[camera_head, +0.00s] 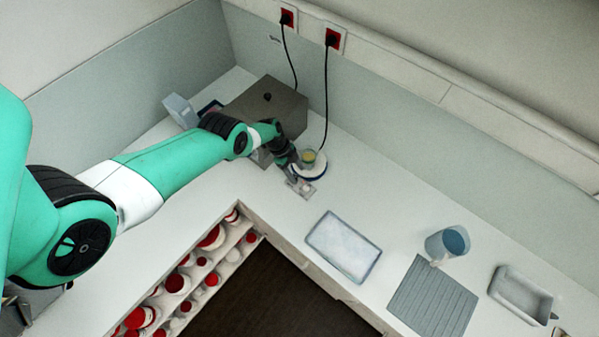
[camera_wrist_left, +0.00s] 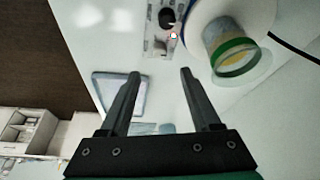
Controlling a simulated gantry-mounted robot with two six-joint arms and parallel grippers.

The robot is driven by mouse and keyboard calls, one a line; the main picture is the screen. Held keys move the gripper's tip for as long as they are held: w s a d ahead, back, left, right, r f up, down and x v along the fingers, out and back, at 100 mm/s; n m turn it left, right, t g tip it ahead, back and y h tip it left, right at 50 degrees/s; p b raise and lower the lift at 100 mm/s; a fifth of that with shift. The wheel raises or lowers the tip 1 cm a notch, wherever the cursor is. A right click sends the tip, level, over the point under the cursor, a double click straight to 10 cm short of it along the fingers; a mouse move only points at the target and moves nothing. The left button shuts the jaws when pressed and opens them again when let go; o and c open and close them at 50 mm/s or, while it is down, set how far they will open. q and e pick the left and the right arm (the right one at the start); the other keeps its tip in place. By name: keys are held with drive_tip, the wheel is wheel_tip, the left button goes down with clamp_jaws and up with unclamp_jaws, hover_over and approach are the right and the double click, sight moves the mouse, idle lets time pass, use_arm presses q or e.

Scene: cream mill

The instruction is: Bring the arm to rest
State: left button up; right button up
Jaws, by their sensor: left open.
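My left arm reaches in from the left in the head view, with its left gripper (camera_head: 292,170) low over the counter, beside a round white plate. In the left wrist view the two fingers of the left gripper (camera_wrist_left: 160,82) stand wide apart with nothing between them. A glass with yellowish contents and a green band (camera_wrist_left: 231,52) stands on the white plate (camera_wrist_left: 200,14), to the right of the fingers. The glass (camera_head: 309,158) also shows in the head view, close to the gripper. My right gripper is in neither view.
A grey-brown box (camera_head: 285,108) stands in the back corner behind the wrist. A small control panel (camera_head: 300,188) lies by the plate. A pale tray (camera_head: 343,246), a blue-filled jug (camera_head: 447,243), a ribbed grey mat (camera_head: 433,297) and a metal pan (camera_head: 521,294) are on the right counter.

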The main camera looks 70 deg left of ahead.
use_arm(q)
drive_tip(key=shift+p+v, duration=0.3)
drive_tip(key=shift+v, duration=0.55)
